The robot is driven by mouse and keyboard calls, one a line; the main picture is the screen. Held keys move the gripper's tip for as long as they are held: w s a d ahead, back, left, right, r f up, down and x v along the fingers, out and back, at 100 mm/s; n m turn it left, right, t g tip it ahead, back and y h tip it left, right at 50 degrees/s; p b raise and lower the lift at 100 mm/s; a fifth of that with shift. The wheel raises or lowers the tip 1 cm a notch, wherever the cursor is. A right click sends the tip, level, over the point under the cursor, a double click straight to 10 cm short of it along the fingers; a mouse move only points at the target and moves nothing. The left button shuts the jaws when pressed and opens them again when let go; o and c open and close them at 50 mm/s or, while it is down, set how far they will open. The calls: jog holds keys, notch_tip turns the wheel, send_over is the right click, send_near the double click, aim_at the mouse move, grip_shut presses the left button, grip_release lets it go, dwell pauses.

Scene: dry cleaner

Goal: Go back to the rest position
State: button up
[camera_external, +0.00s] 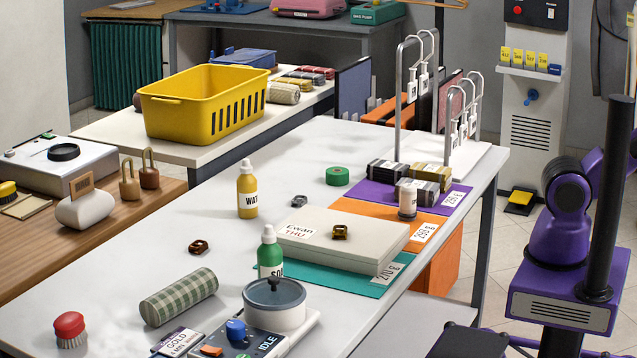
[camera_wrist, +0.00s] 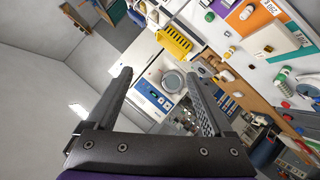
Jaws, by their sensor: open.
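My gripper (camera_wrist: 160,76) shows in the wrist view with its two dark fingers spread wide apart. Nothing is between the fingertips, and the gripper touches nothing that I can see. The wrist view is tilted, and the room lies well beyond the fingers. In the external view, part of my purple arm (camera_external: 566,215) stands at the right, beside the white work table (camera_external: 220,232). My gripper is outside that view.
The work table holds a beige box (camera_external: 335,240), a yellow bottle (camera_external: 247,196), a checked roll (camera_external: 178,297) and a pot (camera_external: 274,303). Metal hook stands (camera_external: 398,100) rise at its far end. A yellow basket (camera_external: 205,102) sits behind. Open floor shows right of the table.

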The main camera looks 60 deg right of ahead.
jog(key=w+a+f+m+g+p, duration=0.25)
jog(key=w+a+f, duration=0.3)
jog(key=w, duration=0.35)
jog(key=w+a+f+m+g+p, duration=0.1)
jog(key=w+a+f+m+g, duration=0.15)
jog(key=w+a+f, duration=0.4)
jog(key=w+a+f+m+g+p, duration=0.1)
jog(key=w+a+f+m, duration=0.1)
jog(key=f, duration=0.4)
jog(key=w+a+f+m+g+y+p, duration=0.1)
jog(key=w+a+f+m, duration=0.2)
jog(key=f, duration=0.3)
jog(key=shift+w+a+f, duration=0.2)
jog(key=shift+w+f, duration=0.05)
jog(key=shift+w, duration=0.4)
jog(key=shift+o, duration=0.5)
jog(key=w+a+f+n+y, duration=0.1)
jog(key=w+a+f+n, duration=0.1)
jog(key=a, duration=0.4)
jog(key=w+a+f+n+y+b, duration=0.1)
jog(key=w+a+f+n+y, duration=0.1)
jog(key=a+f, duration=0.3)
jog(key=shift+a+n+t+y, duration=0.3)
jog(key=shift+a+n, duration=0.55)
jog(key=shift+n, duration=0.05)
jog(key=shift+w+a, duration=0.1)
jog(key=shift+w, duration=0.05)
